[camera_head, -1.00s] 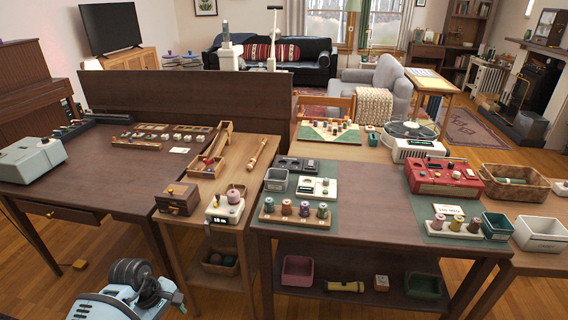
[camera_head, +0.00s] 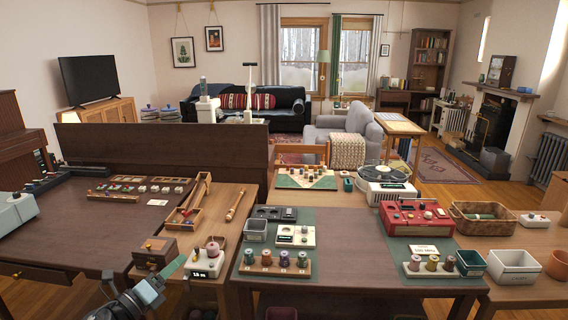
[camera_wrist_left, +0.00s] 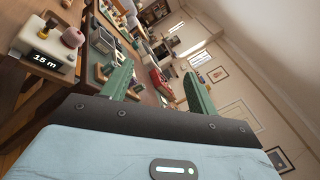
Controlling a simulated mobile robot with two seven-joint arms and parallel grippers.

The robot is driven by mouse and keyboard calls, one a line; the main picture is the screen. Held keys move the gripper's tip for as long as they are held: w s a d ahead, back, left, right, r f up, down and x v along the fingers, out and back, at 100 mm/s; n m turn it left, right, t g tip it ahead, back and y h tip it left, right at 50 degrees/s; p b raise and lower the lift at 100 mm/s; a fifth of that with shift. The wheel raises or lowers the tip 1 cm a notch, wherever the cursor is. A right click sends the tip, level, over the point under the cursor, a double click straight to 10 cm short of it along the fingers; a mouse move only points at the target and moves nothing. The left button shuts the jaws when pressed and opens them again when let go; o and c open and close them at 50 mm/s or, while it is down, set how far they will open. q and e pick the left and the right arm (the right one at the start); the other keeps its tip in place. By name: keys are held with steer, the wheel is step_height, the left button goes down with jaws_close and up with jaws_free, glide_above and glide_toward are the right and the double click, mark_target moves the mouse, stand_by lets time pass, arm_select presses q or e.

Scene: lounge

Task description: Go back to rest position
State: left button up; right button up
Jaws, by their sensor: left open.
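My left gripper (camera_head: 172,270) shows at the lower left of the head view, in front of the side table and the small wooden drawer box (camera_head: 155,251). Its green fingers also show in the left wrist view (camera_wrist_left: 155,80), spread apart with nothing between them. A white device with a pink knob (camera_head: 207,262) stands on the side table just right of the gripper. It also shows at the upper left of the wrist view (camera_wrist_left: 50,40), with a "15 m" display. My right gripper is in neither view.
A dark desk (camera_head: 75,225) is on the left and a dark table (camera_head: 350,250) with thread spools (camera_head: 285,259) on the right. A red machine (camera_head: 415,217), a record player (camera_head: 384,175) and a wicker basket (camera_head: 483,219) stand farther right. Floor is open beyond, near the rug (camera_head: 440,168).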

arm_select(q)
steer(key=w+a+n+t+y, duration=0.25)
steer(key=a+n+y, duration=0.65)
steer(key=n, duration=0.9)
step_height(320, 180, down, 8)
steer(key=s+a+n+g+y, duration=0.2)
steer(key=n+g, duration=0.2)
steer(key=n, duration=0.8)
steer(key=s+d+f+g+h, duration=0.1)
steer(key=s+d+f+g, duration=0.1)
steer(key=s+d+f, duration=0.5)
steer(key=s+d+f+g+h, duration=0.1)
steer(key=s+d+f, duration=0.2)
steer(key=s+f, duration=0.75)
steer(key=s+d+f+g, duration=0.1)
steer(key=s+d, duration=0.3)
steer(key=s, duration=0.9)
steer(key=s+d+f+g+h, duration=0.1)
steer(key=s+d, duration=0.3)
steer(key=s, duration=0.9)
steer(key=shift+s+d+n+g, duration=0.15)
steer(key=shift+s+n+g, duration=0.25)
steer(key=shift+g, duration=0.35)
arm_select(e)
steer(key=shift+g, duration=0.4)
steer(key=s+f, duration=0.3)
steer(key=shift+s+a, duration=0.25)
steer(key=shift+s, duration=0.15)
